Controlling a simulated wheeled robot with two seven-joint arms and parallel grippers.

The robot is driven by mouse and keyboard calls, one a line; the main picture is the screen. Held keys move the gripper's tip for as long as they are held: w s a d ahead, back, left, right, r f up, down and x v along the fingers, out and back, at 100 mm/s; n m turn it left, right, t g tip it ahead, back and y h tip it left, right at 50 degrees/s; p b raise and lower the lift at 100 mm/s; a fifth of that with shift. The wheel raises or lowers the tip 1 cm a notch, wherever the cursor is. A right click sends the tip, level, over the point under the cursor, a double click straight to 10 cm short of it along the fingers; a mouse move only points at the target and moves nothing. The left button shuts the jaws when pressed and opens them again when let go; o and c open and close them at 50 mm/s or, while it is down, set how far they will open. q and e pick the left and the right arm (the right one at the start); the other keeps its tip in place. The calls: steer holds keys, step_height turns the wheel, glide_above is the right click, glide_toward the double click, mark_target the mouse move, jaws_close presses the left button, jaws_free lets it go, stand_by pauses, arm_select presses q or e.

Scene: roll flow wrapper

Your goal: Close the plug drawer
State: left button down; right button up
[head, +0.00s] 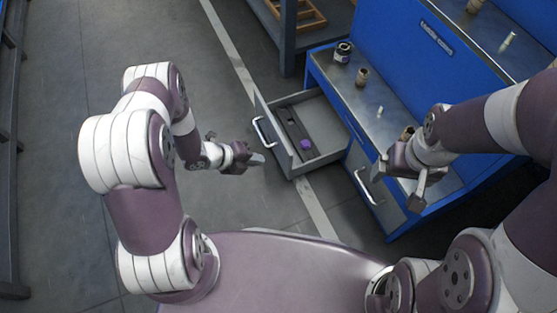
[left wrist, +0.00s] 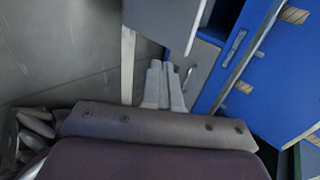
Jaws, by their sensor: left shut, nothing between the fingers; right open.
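The plug drawer (head: 320,127) is a grey drawer pulled well out of the blue workbench in the head view. Its front panel faces left and carries a pale bar handle (head: 263,133). A dark strip and a small purple piece (head: 306,145) lie inside. My left gripper (head: 258,159) is shut and empty, just left of the drawer front's near part; I cannot tell whether they touch. Its closed fingers also show in the left wrist view (left wrist: 166,84). My right gripper (head: 400,190) is open and empty, in front of the bench at the right, partly covering its near end.
The blue workbench (head: 326,66) has a metal top with a dark jar (head: 343,51), a tan spool (head: 362,76) and small pieces. A grey door with a handle (head: 368,186) is below, nearer than the drawer. Open floor (head: 215,100) lies left of the drawer.

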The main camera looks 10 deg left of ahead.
mark_target(287, 157)
arm_select(q)
steer(key=w+d+f+b, duration=0.2)
steer(key=d, duration=0.1)
steer(key=w+d+f+b, duration=0.1)
steer(key=d+b, duration=0.1)
steer(key=shift+w+d+f, duration=0.2)
steer(key=shift+w+f, duration=0.05)
steer(key=shift+w, duration=0.1)
steer(key=shift+w+d+r, duration=0.15)
steer(key=shift+w+d, duration=0.1)
steer(key=shift+d, duration=0.15)
arm_select(e)
steer(key=shift+f, duration=2.65)
